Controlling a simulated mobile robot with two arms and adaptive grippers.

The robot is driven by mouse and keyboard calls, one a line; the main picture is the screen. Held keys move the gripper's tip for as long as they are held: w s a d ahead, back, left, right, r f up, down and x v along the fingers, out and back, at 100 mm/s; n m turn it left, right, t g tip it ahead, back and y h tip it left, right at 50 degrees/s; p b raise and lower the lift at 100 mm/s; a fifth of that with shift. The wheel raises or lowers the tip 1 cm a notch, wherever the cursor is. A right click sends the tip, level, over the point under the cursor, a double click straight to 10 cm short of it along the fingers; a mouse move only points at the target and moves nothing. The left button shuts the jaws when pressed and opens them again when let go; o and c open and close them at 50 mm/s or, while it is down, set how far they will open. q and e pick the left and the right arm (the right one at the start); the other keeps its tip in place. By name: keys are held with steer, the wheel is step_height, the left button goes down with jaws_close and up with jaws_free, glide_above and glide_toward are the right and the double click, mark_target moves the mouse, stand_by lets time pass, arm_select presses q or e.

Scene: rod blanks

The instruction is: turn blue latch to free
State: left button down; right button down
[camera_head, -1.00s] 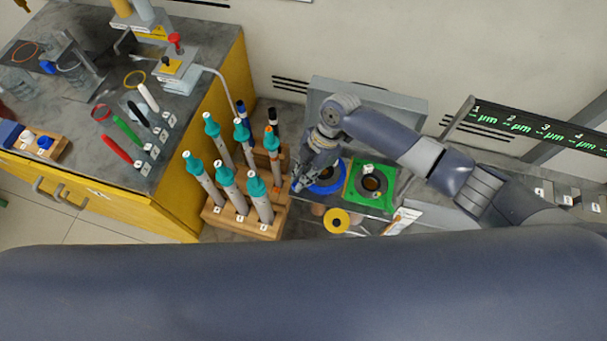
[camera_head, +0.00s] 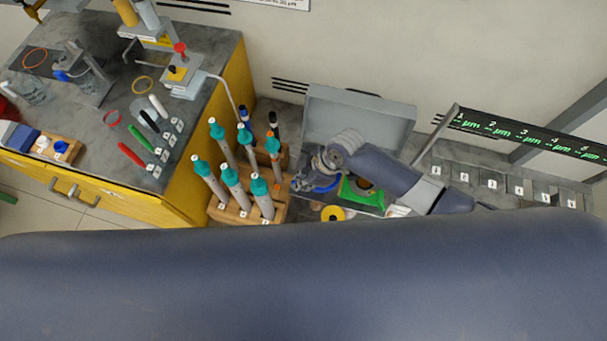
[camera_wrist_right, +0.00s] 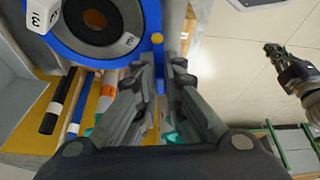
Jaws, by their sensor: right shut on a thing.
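The blue latch (camera_head: 326,187) is a blue ring around a dark round centre, on the grey fixture beside the rod rack. It is partly covered by my right arm in the head view. In the right wrist view the blue latch (camera_wrist_right: 69,45) fills the upper left, with a yellow dot on its right side. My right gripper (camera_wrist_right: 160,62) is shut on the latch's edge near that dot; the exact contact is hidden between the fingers. In the head view my right gripper (camera_head: 303,182) is small. My left gripper (camera_wrist_right: 272,50) appears at the right of the wrist view, apart from everything; its jaws are unclear.
A green plate (camera_head: 352,193) lies right of the latch, and a yellow ring (camera_head: 332,214) in front. A wooden rack (camera_head: 230,213) with several teal-capped rods stands close on the left. A grey open box (camera_head: 360,120) is behind. A yellow bench (camera_head: 215,130) stands at left.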

steer(key=shift+s+m+t+p, duration=0.1)
steer(key=shift+m+t+p, duration=0.2)
steer(key=shift+m+p, duration=0.5)
steer(key=c, duration=1.7)
jaws_free()
steer(key=v, duration=1.2)
steer(key=shift+s+a, duration=0.1)
steer(key=shift+a, duration=0.1)
